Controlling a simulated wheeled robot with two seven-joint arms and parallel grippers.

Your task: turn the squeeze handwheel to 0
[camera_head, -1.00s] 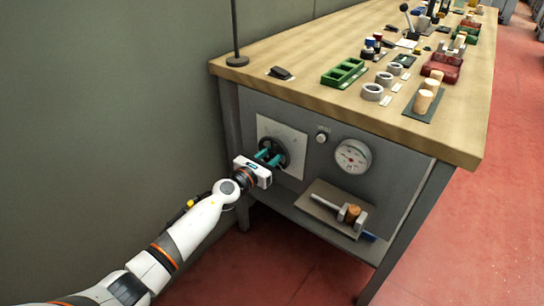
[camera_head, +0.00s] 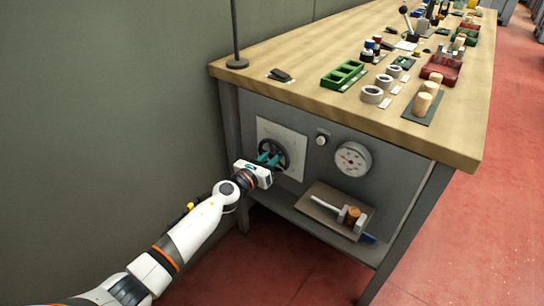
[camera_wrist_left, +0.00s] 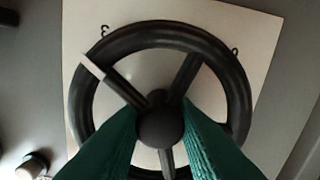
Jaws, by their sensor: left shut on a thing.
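The black squeeze handwheel (camera_head: 282,148) is mounted on a pale square plate (camera_head: 292,136) on the bench's front panel. In the left wrist view the handwheel (camera_wrist_left: 240,90) fills the middle, with a round hub, spokes and a white mark on its rim at upper left. My left gripper (camera_head: 270,160) is at the wheel. Its green fingers (camera_wrist_left: 160,140) are shut on the handwheel, one on each side of the hub; they hide the lower rim. My right gripper is not in view.
A round dial gauge (camera_head: 352,159) and a small knob (camera_head: 322,139) sit right of the wheel. Below, a shelf holds a plate with a cork and a metal rod (camera_head: 328,205). The bench top (camera_head: 300,65) overhangs the panel. A wall stands at left.

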